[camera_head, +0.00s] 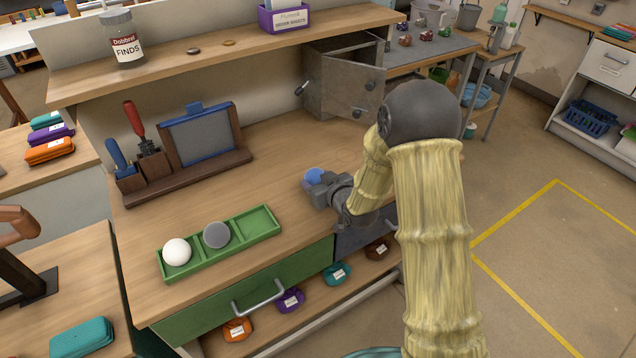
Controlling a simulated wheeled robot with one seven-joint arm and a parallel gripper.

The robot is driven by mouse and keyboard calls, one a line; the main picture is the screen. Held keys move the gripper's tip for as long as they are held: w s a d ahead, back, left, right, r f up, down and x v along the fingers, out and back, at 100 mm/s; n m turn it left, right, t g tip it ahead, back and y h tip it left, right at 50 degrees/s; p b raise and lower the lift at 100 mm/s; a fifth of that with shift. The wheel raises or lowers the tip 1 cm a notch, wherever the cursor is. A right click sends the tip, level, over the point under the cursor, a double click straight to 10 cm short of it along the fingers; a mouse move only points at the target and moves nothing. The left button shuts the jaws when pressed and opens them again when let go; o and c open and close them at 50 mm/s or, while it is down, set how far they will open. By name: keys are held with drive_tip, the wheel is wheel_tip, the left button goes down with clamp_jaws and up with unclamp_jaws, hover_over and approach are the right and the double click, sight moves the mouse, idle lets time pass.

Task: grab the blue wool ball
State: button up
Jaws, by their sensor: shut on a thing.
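The blue wool ball (313,174) is on the wooden workbench, right of the green tray. My gripper (316,184) is shut on it, and its fingers cover the ball's lower part. I cannot tell whether the ball touches the bench top. My arm comes in from the right and hides part of the bench's right end.
A green tray (262,236) holds a white ball (177,252) and a grey ball (217,235); its right compartment is empty. A wooden rack (190,180) with tools stands behind. A grey metal cabinet (345,80) with an open door stands behind my gripper. Bench space between is clear.

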wheel_tip(320, 180, up, 9)
drive_tip(key=shift+r, duration=0.1)
idle(0.8)
